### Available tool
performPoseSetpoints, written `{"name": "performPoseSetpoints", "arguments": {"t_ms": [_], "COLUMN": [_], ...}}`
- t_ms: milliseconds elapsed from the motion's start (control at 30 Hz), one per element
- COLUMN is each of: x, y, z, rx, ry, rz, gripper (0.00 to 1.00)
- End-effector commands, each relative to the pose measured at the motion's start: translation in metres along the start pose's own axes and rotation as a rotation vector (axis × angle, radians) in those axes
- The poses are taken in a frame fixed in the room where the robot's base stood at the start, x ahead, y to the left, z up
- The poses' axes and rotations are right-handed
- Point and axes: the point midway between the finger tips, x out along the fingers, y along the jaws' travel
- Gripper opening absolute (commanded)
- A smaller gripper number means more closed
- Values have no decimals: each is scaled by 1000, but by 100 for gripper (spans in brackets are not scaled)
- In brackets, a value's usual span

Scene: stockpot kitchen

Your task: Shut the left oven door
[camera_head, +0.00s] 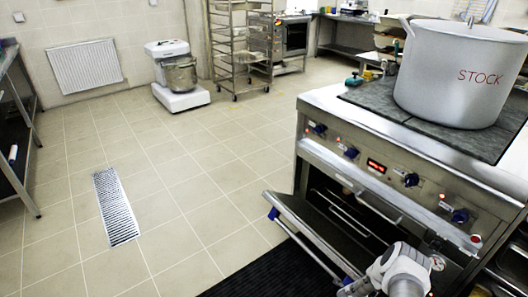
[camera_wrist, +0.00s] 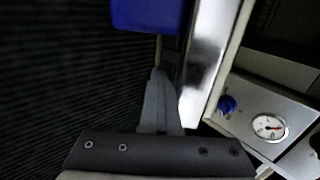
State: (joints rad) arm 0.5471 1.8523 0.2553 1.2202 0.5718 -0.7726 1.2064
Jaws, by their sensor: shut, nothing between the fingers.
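The left oven door (camera_head: 318,236) hangs open, tilted down and outward from the front of the stove. Dark oven space with racks (camera_head: 352,222) shows behind it. The door's bar handle has blue end brackets (camera_head: 273,213). In the wrist view a blue block (camera_wrist: 147,14), apparently one bracket, and a shiny metal edge (camera_wrist: 207,55) lie just beyond my gripper (camera_wrist: 158,72). My gripper is shut and empty, its fingertips close to the blue block; I cannot tell whether they touch. In the head view my arm hides the door's near end, and the fingers are not visible.
A large stockpot (camera_head: 462,75) stands on the stove top (camera_head: 425,115). Blue knobs (camera_head: 411,180) line the stove front. A black mat (camera_head: 262,272) lies before the stove. A floor drain (camera_head: 117,207), mixer (camera_head: 178,76) and rack trolley (camera_head: 240,50) are farther off. The tiled floor between is clear.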

Motion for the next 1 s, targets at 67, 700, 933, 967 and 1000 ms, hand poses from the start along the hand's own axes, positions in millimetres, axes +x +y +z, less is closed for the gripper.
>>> {"name": "performPoseSetpoints", "arguments": {"t_ms": [67,700,933,967,1000], "x": [0,-7,-11,-12,-12], "y": [-1,-29,-44,-47,-50], "z": [0,0,0,0,0], "rx": [0,0,0,0,1], "ry": [0,0,0,0,0], "rz": [-1,-3,-2,-3,-3], "gripper": [0,0,0,0,0]}}
